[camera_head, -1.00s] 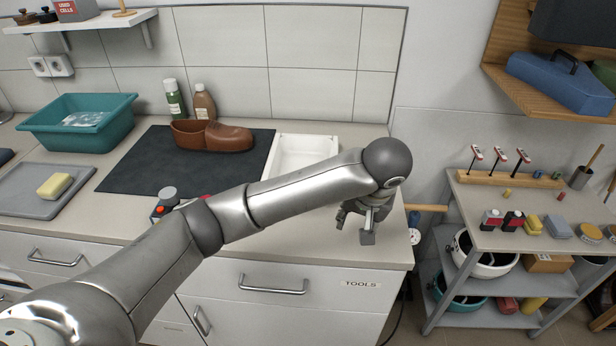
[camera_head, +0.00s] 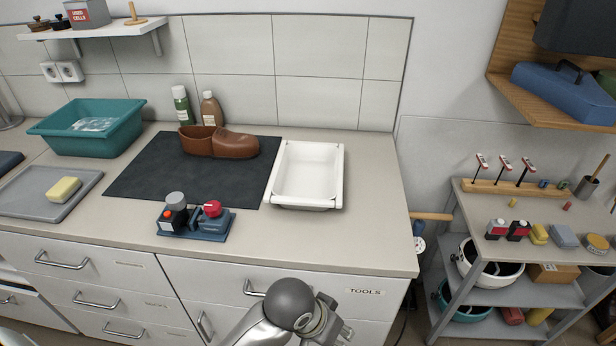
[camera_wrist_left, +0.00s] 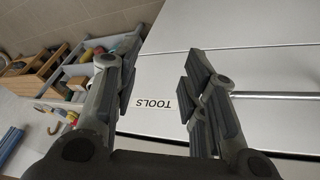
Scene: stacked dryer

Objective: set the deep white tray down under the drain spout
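The deep white tray (camera_head: 338,180) stands on the worktop near its right end, right of the dark mat, and looks empty. My left gripper (camera_head: 335,325) is low in front of the drawer fronts, at the bottom edge of the head view, well below and apart from the tray. In the left wrist view my left gripper (camera_wrist_left: 158,80) has its fingers spread, with only the drawer front and TOOLS label between them. My right gripper is not in view. I see no drain spout in either view.
A teal basin (camera_head: 60,135), brown shoe (camera_head: 235,146) and bottles stand on the worktop (camera_head: 320,240). A blue device (camera_head: 205,232) with knobs sits near the front edge. A shelved cart (camera_head: 560,240) with small items stands at the right. The worktop right of the tray is clear.

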